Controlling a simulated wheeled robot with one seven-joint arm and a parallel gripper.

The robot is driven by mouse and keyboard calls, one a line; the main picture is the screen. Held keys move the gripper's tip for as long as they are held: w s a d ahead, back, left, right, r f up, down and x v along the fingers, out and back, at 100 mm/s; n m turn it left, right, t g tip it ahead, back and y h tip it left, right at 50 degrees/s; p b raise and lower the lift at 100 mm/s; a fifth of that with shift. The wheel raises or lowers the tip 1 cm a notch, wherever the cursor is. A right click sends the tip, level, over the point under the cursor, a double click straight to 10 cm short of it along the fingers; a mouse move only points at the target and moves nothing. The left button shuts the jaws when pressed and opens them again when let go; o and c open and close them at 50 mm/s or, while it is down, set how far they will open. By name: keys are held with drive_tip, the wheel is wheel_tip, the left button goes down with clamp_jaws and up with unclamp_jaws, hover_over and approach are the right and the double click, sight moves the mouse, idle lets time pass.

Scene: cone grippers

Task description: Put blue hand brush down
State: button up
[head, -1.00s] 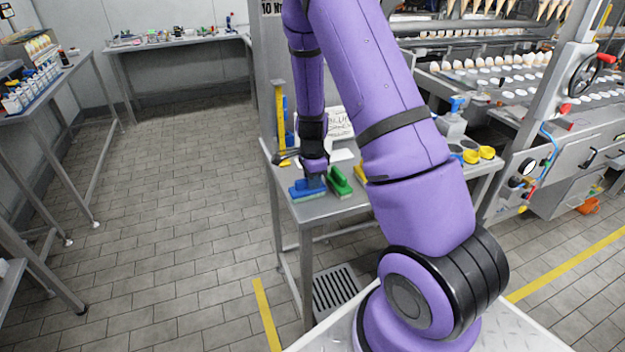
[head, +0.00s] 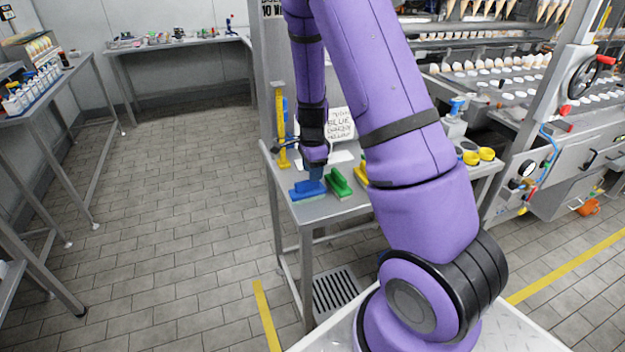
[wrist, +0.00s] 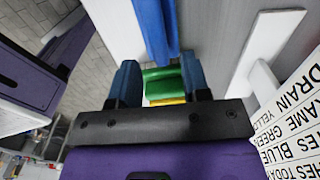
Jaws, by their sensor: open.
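The blue hand brush (head: 307,190) lies on the steel table (head: 335,211) near its front left corner. In the wrist view the blue brush (wrist: 155,30) shows beyond my fingertips. My gripper (head: 314,172) is just above the brush in the head view. In the wrist view my gripper (wrist: 163,82) is open, with its blue fingers apart and nothing held between them. The green hand brush (head: 339,184) lies right of the blue one, and its green top (wrist: 162,80) shows between the fingers.
A yellow brush (head: 361,172) lies beyond the green one, partly behind my arm. A yellow upright tool (head: 280,125) stands at the table's left back. A white sign (head: 340,125) stands behind the brushes. Yellow cups (head: 486,154) are at the right.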

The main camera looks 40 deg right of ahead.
drive_tip(key=s+a+r+n+t, duration=0.1)
drive_tip(key=s+a+r+n, duration=0.2)
drive_tip(key=r, duration=0.5)
drive_tip(key=s+a+r+n+t+y, duration=0.1)
drive_tip(key=s+a+r+n, duration=0.25)
drive_tip(key=r, duration=0.55)
drive_tip(key=s+a+r+n+t, duration=0.1)
drive_tip(key=s+a+r+n, duration=0.25)
drive_tip(key=r, duration=0.45)
drive_tip(key=s+a+r+n+t, duration=0.1)
drive_tip(key=s+r+n, duration=0.3)
drive_tip(key=s, duration=0.4)
drive_tip(key=s+a+r+n+t+h, duration=0.1)
drive_tip(key=s+a+r+n, duration=0.2)
drive_tip(key=s+n, duration=0.4)
drive_tip(key=shift+s+a+r, duration=0.4)
drive_tip(key=shift+s+r, duration=0.05)
drive_tip(key=shift+s, duration=0.05)
drive_tip(key=shift+o, duration=0.5)
